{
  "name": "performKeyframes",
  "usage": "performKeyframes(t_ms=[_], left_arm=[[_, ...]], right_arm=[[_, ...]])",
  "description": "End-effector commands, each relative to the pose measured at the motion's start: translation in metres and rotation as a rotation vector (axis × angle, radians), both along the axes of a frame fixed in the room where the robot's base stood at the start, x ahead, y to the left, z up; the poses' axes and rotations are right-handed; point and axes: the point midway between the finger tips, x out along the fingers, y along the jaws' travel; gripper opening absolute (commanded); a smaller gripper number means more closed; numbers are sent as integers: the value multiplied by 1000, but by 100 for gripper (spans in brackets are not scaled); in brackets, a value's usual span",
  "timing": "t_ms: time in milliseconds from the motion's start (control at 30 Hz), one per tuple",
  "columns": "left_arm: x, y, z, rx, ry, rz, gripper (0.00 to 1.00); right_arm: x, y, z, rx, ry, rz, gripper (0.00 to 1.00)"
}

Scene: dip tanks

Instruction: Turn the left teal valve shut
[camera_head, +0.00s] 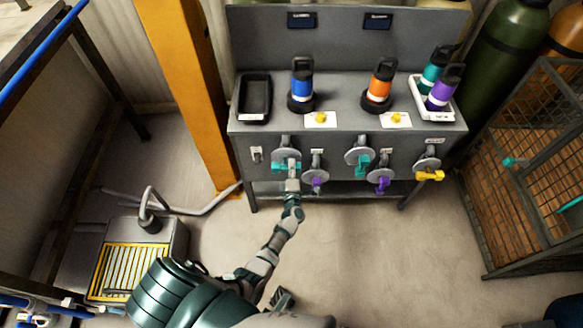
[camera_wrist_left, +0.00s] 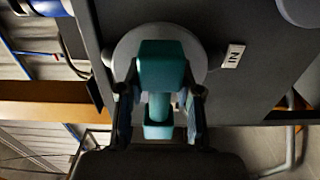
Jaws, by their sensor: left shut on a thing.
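The left teal valve (camera_head: 278,167) sits on a round grey disc on the front of the grey bench, at the left of the row. My left gripper (camera_head: 291,168) is at this valve and covers part of its handle. In the left wrist view the teal handle (camera_wrist_left: 160,85) stands between the two dark fingers of my left gripper (camera_wrist_left: 160,115), which are shut on it. A small label reading "IN" (camera_wrist_left: 233,57) is beside the disc. A second teal valve (camera_head: 361,164) is further right, apart from my gripper. My right gripper cannot be made out.
Two purple valves (camera_head: 316,182) and a yellow valve (camera_head: 430,175) share the bench front. A blue bottle (camera_head: 302,84), an orange bottle (camera_head: 380,84) and a black tray (camera_head: 254,98) stand on top. A yellow post (camera_head: 185,85) rises at left, a wire cage (camera_head: 520,185) at right. The floor (camera_head: 360,250) ahead is clear.

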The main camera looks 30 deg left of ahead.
Motion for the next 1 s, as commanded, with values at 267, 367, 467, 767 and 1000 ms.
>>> performKeyframes(t_ms=[267,367,467,767,1000], left_arm=[[1,-4,-2,-3,5,-9,48],[0,-3,-2,-3,4,-7,48],[-2,-3,-2,-3,3,-6,48],[-44,-30,-4,-5,6,-7,48],[-84,-57,-4,-3,7,-8,48]], right_arm=[[0,0,0,0,0,0,48],[1,0,0,0,-1,0,48],[2,-1,1,-2,-3,3,48],[1,0,1,-1,-2,1,48],[1,0,1,-1,-2,1,48]])
